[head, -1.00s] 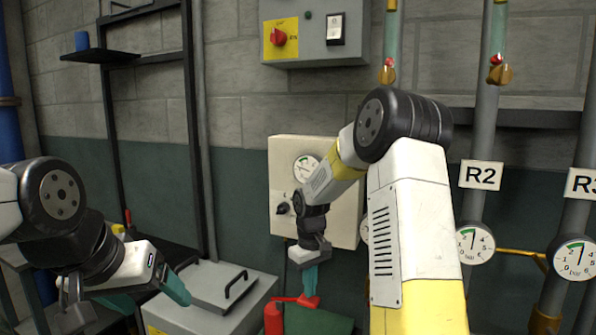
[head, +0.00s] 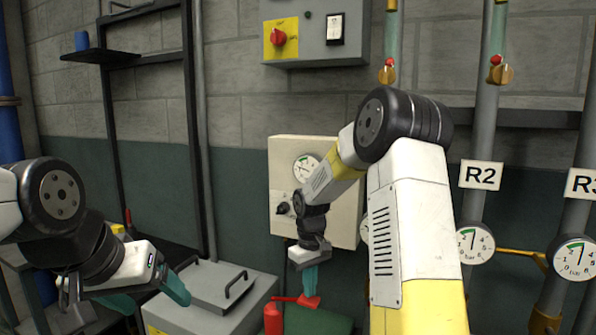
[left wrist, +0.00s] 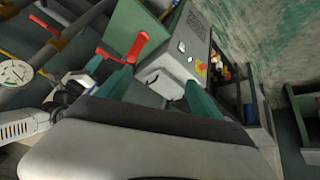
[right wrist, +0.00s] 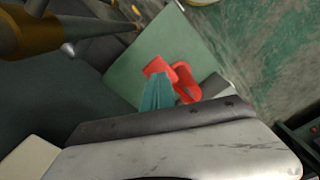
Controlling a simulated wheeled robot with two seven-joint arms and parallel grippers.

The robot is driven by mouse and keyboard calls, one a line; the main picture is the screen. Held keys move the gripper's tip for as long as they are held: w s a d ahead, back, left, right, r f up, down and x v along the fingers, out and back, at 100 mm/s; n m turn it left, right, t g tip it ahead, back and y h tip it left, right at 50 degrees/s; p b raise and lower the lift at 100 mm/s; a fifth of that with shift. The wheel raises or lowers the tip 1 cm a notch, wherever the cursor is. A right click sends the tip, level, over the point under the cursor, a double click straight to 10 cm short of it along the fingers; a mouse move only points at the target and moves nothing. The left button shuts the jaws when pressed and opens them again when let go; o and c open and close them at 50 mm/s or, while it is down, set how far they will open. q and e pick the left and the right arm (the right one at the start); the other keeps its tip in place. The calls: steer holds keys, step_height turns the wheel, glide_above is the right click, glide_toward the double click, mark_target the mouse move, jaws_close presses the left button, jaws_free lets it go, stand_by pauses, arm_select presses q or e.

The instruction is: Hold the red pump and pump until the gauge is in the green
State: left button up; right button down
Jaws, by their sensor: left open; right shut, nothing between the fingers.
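The red pump (head: 273,318) shows at the bottom of the head view as a red cylinder, with a red handle (head: 308,301) to its right; its lower part is cut off. My right gripper (head: 310,284) is shut and empty, pointing down with its teal fingertips at the handle. In the right wrist view the fingers (right wrist: 157,93) overlap the red handle (right wrist: 186,80); I cannot tell whether they touch. My left gripper (head: 148,297) is open and empty, to the left of the pump. A white gauge (head: 306,167) is on the beige panel; its needle is too small to read surely.
A grey box with black handles (head: 215,290) stands between my left gripper and the pump. A green surface (head: 325,321) lies under the red handle. Pipes with the R2 gauge (head: 475,243) and R3 gauge (head: 575,258) stand right. A control box (head: 315,30) hangs above.

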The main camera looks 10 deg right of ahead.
arm_select(q)
steer(key=w+d+f+m+t, duration=0.1)
steer(key=w+d+f, duration=0.1)
steer(key=w+f, duration=0.5)
steer(key=w+d+f+m+t+h, duration=0.15)
steer(key=w+f, duration=0.25)
steer(key=w, duration=0.7)
steer(key=w+d+f+m+t+y, duration=0.1)
steer(key=w+d+f+t, duration=0.1)
steer(key=w+f, duration=0.5)
steer(key=t+h, duration=0.5)
steer(key=t, duration=0.1)
glide_toward(276, 309)
steer(key=shift+m, duration=0.45)
steer(key=w+f, duration=0.3)
steer(key=x, duration=1.1)
steer(key=shift+f, duration=0.2)
steer(key=shift+c, duration=0.3)
